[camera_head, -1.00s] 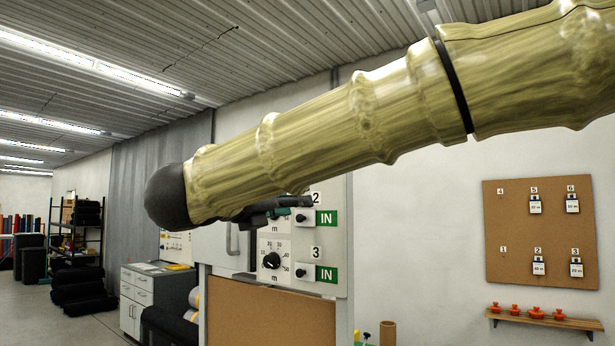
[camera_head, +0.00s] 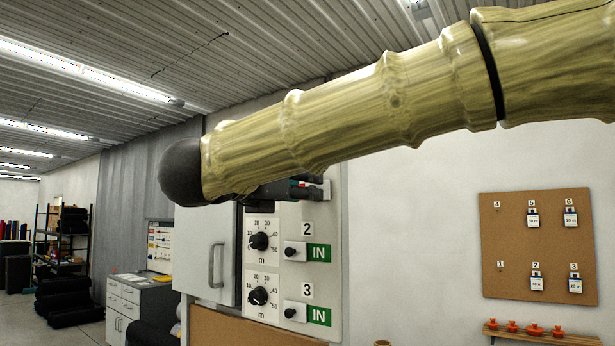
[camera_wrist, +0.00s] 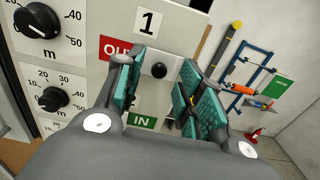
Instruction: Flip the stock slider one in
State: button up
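The stock slider one is a black knob (camera_wrist: 159,70) under a label "1" (camera_wrist: 149,22) in the wrist view. A red OUT sign (camera_wrist: 113,47) shows to its left, partly covered by a finger. My gripper (camera_wrist: 160,88) is open, its teal-padded fingers on either side of the knob with gaps visible; I cannot tell how far in front of it they are. In the head view, my gripper (camera_head: 300,189) is at the panel (camera_head: 331,270) above row 2, and my arm hides slider one.
Sliders two (camera_head: 290,251) and three (camera_head: 290,313) sit below, each beside a green IN sign, with dials to their left. A cabinet door with a handle (camera_head: 212,265) is left of the panel. A cork board (camera_head: 510,245) and a shelf (camera_head: 540,333) are on the right wall.

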jog(key=shift+p+x, duration=0.4)
jog(key=shift+x, duration=0.75)
jog(key=shift+s, duration=0.1)
jog(key=shift+f, duration=0.1)
grip_shut()
